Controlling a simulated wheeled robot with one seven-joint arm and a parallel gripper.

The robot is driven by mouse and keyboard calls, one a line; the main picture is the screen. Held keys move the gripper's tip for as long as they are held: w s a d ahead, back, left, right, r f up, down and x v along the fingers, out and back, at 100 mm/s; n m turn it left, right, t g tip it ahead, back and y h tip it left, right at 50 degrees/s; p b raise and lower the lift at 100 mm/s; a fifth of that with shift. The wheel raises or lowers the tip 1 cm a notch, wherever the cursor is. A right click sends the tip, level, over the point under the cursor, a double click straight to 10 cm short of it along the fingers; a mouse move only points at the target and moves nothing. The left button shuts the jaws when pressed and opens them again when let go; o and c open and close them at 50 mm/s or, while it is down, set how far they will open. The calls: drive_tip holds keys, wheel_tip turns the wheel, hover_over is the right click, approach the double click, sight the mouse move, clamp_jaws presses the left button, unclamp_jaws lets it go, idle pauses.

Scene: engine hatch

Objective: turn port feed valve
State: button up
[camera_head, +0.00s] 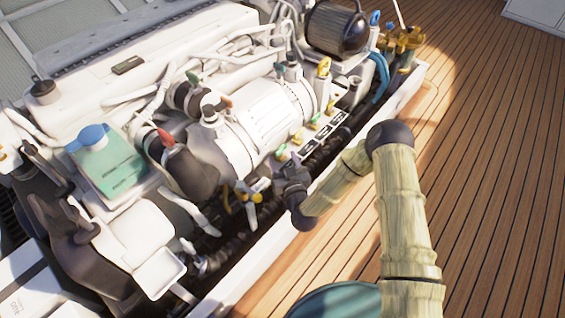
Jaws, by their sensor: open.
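My gripper (284,174), dark and small in the head view, is at the front edge of the white engine, close to the lower left end of a row of small valves. The jaws are open; the fingertips are hard to make out against the dark hoses, and I cannot tell whether they touch anything. The row has a green handle (281,152) nearest the gripper and yellow handles (298,138) further up right. A yellow lever (241,194) sits to the left of the gripper. No readable label shows which one is the port feed valve.
A red-topped fitting (166,136), a teal bottle with a blue cap (108,165) and a yellow-handled fitting (323,67) stand on the engine. Dark hoses (225,255) run along the white hatch edge (408,88). The wooden deck (490,180) to the right is clear.

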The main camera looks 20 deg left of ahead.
drive_tip(key=shift+w+a, duration=0.25)
drive_tip(key=shift+w, duration=0.15)
